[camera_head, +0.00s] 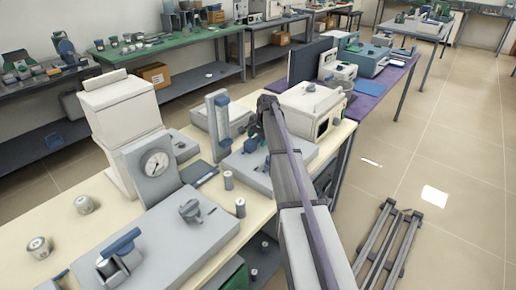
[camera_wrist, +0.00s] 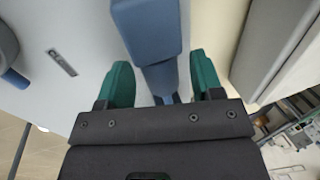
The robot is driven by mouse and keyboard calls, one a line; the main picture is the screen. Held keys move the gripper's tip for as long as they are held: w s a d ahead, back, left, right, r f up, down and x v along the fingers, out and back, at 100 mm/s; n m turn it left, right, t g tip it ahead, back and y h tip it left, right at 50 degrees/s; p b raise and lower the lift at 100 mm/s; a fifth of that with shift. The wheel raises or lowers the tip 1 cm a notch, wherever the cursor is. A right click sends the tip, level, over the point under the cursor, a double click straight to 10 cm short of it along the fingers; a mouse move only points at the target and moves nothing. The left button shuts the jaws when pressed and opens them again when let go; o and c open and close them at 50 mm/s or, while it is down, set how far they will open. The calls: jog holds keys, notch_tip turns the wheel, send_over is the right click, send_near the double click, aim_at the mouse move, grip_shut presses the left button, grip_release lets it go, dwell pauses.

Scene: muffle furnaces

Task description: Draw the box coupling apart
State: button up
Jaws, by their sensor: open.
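My gripper (camera_wrist: 160,62) shows in the wrist view with two green fingers spread apart. A blue part (camera_wrist: 148,28) with a broad block and a narrower neck reaches in between the fingers; it may belong to the box coupling, but I cannot tell for sure. Gaps show between the neck and both fingers, so the gripper is not closed on it. A grey unit with a blue piece (camera_head: 249,146) stands just left of my arm there.
A cream bench (camera_head: 150,229) carries a white furnace (camera_head: 118,118), a dial gauge box (camera_head: 153,165) and several small cylinders. A white boxy instrument (camera_head: 312,108) stands close to the right of my arm. The floor (camera_head: 455,175) at the right has free room.

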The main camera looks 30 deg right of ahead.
grip_shut()
dwell(0.6)
